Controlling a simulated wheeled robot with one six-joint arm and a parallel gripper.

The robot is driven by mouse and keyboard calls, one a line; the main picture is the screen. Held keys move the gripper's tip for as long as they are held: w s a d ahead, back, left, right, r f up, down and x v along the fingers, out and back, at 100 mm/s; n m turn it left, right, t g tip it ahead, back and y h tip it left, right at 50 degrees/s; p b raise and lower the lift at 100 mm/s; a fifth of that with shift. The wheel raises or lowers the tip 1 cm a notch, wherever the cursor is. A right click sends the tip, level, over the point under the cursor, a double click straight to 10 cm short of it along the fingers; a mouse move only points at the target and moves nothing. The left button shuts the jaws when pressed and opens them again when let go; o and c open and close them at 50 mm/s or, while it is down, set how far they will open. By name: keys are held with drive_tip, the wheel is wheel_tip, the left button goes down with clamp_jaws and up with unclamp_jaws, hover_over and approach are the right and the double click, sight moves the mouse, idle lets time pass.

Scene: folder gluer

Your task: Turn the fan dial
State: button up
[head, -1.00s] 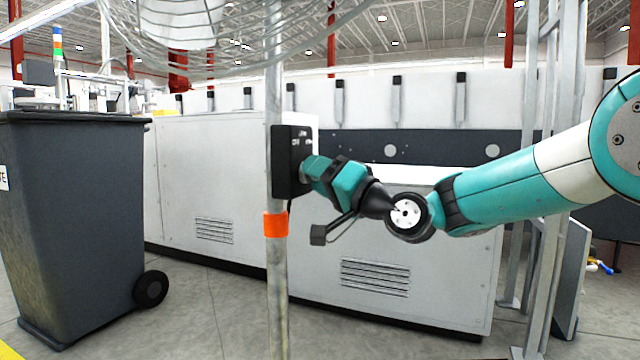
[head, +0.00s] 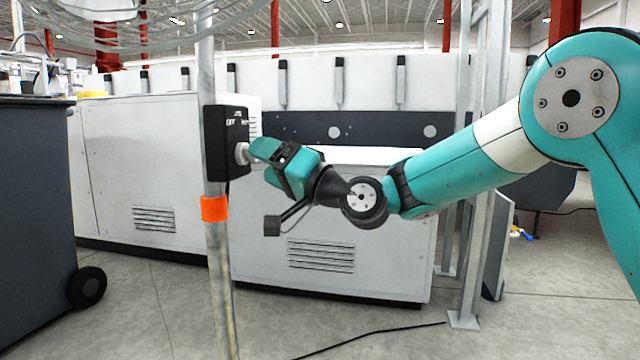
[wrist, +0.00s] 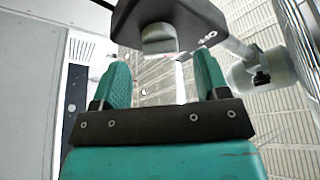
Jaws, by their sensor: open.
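The fan dial (head: 241,153) is a pale grey round knob on the right-hand face of a black control box (head: 213,145), which is fixed to a metal pole. My gripper (head: 260,150) is teal, open and empty, just right of the dial and pointing at it. In the wrist view the dial (wrist: 159,38) shows under the box (wrist: 168,12), just beyond and roughly between the tips of my open gripper (wrist: 163,62). I cannot tell whether a finger touches it. Lettering on the box is too small to read fully.
The pole (head: 220,270) carries an orange band (head: 215,209) below the box, and a wire fan cage (head: 120,30) hangs above. A dark wheeled bin (head: 35,190) stands left. A long white machine (head: 330,240) is behind. A metal frame (head: 470,200) stands right; a black cable (head: 370,340) lies on the floor.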

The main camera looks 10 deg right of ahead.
drive_tip(key=b+v, duration=0.3)
drive_tip(key=v, duration=1.1)
drive_tip(key=shift+s, duration=0.15)
drive_tip(key=shift+d, duration=0.1)
